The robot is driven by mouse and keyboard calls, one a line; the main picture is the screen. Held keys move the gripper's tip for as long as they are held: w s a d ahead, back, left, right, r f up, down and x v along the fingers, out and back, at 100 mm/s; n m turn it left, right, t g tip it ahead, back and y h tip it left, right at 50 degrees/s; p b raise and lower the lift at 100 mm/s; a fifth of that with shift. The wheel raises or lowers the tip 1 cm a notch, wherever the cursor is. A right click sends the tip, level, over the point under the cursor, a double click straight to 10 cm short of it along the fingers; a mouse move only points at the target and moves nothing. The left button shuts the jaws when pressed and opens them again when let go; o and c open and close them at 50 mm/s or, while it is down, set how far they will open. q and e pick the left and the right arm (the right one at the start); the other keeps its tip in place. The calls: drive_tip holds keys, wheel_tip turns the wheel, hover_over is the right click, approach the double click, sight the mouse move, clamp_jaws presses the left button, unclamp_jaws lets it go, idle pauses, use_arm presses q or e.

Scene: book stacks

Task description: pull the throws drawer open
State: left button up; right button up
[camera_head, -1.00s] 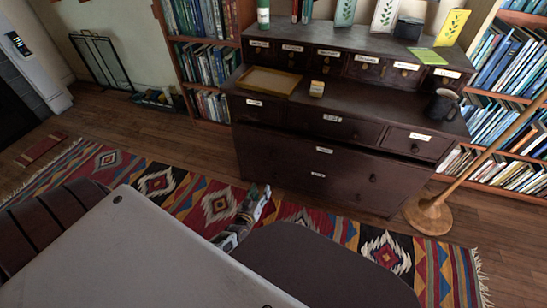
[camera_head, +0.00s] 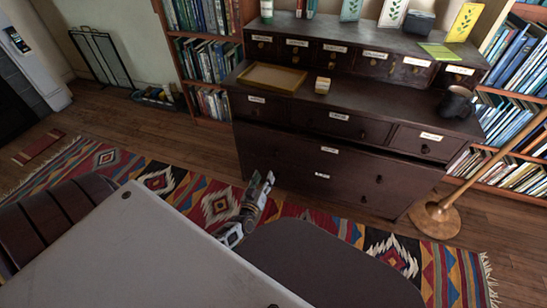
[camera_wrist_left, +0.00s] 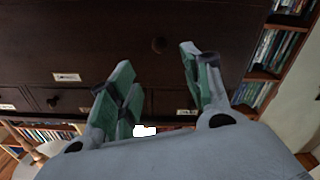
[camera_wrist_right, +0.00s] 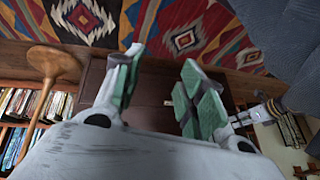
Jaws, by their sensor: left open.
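The dark wooden chest (camera_head: 322,118) has wide lower drawers with white labels, too small to read, so I cannot tell which one is the throws drawer. A wide drawer front (camera_head: 345,165) carries a round knob (camera_head: 379,179) at its right. My left gripper (camera_head: 265,182) is open and empty in front of the chest's lower left part. My right gripper (camera_wrist_right: 162,62) is open and empty, above the chest and rug.
A wooden lamp stand (camera_head: 437,218) stands at the chest's right. A tray (camera_head: 273,78), a small box (camera_head: 322,85) and a dark mug (camera_head: 457,102) sit on the chest. Bookshelves flank it. A patterned rug (camera_head: 160,180) covers the floor in front.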

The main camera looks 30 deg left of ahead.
sight(274, 155)
use_arm(q)
drive_tip(key=b+x, duration=0.2)
drive_tip(key=x, duration=0.6)
drive_tip(key=shift+b, duration=0.4)
drive_tip(key=shift+b+x, duration=0.6)
drive_tip(key=shift+x, duration=0.95)
drive_tip(key=shift+b+x, duration=0.45)
drive_tip(key=shift+x, duration=0.7)
use_arm(e)
wheel_tip(274, 155, down, 8)
drive_tip(key=a+t+y, duration=0.1)
drive_tip(key=shift+w+a+m+t, duration=0.25)
drive_tip(key=shift+a+m+t, duration=0.05)
drive_tip(key=shift+m, duration=0.1)
use_arm(q)
drive_tip(key=shift+a, duration=0.1)
drive_tip(key=shift+c, duration=0.5)
clamp_jaws()
use_arm(e)
drive_tip(key=shift+f, duration=0.1)
